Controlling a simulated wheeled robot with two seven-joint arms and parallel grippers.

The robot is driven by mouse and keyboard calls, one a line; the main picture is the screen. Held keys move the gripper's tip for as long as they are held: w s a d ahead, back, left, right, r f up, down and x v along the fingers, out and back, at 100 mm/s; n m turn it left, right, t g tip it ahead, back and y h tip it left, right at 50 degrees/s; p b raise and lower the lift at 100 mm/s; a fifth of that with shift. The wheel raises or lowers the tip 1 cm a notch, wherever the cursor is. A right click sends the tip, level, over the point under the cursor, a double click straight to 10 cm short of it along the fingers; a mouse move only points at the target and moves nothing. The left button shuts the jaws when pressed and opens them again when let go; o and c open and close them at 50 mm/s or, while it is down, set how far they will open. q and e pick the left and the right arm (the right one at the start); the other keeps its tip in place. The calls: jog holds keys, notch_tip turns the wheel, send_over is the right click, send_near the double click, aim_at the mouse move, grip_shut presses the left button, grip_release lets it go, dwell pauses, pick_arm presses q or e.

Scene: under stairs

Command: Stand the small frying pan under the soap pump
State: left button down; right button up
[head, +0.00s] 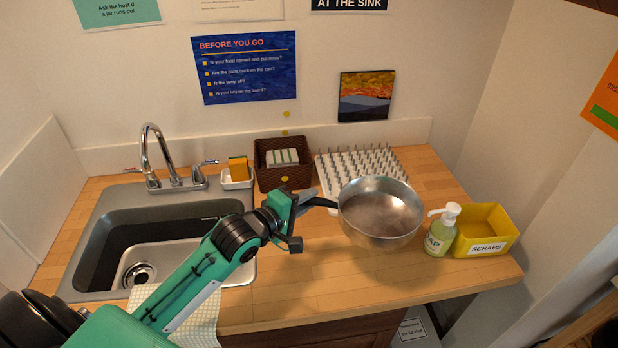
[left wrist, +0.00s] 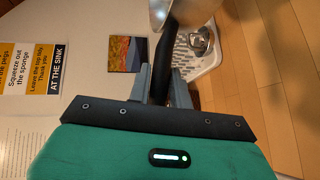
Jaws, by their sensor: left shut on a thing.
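The small frying pan (head: 380,212) is a silver metal pan with a dark handle, held level above the wooden counter, left of the soap pump. My left gripper (head: 305,198) is shut on its handle, coming in from the left. In the left wrist view the fingers (left wrist: 162,84) close around the black handle, and part of the pan (left wrist: 186,12) shows at the top. The soap pump (head: 440,230) is a pale green bottle with a white pump head, standing on the counter at the right. Its nozzle points left toward the pan. My right gripper is not in view.
A yellow scraps bin (head: 484,229) stands right of the pump. A white pegged drying rack (head: 362,165) is behind the pan. A brown basket (head: 268,176), a sponge in a dish (head: 238,172) and the sink (head: 110,275) are to the left. The front counter (head: 320,280) is bare.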

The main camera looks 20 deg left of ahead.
pick_arm(q)
jog(key=s+d+f+n+y, duration=0.3)
jog(key=s+f+y, duration=0.1)
jog(key=s, duration=0.6)
jog(key=shift+d+f+n+t+y, duration=0.15)
jog(key=shift+f+n+t+y, duration=0.15)
jog(key=shift+f+t+y, duration=0.1)
jog(key=shift+w, duration=0.1)
